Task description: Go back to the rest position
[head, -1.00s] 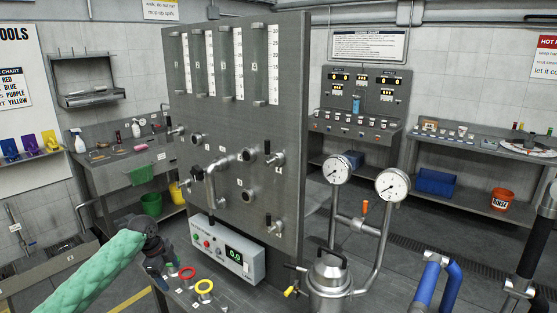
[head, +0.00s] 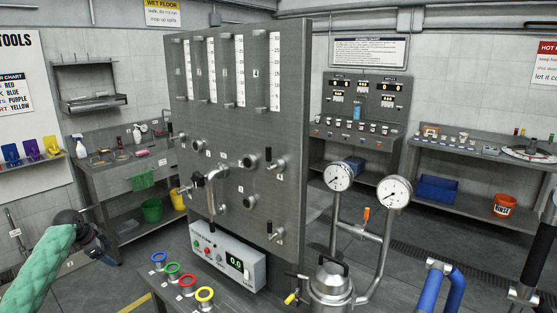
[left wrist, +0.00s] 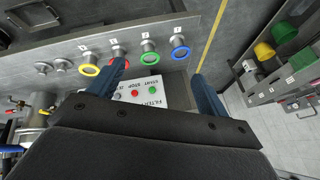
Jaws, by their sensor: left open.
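My left gripper (head: 106,256) is at the lower left of the head view, at the end of my green-sleeved arm, and partly hidden by its own wrist. In the left wrist view its two blue fingers (left wrist: 162,82) stand wide apart with nothing held between them. The gripper is to the left of the bench with the coloured rings and is apart from it in the head view. My right gripper is not in view.
Blue (head: 159,257), green (head: 172,268), red (head: 187,282) and yellow (head: 204,294) ringed ports line the bench beside a control box (head: 228,255) reading 0.0. A tall grey panel (head: 225,130) stands behind. A gauged steel vessel (head: 330,285) is right of it. Floor (head: 95,290) shows near my gripper.

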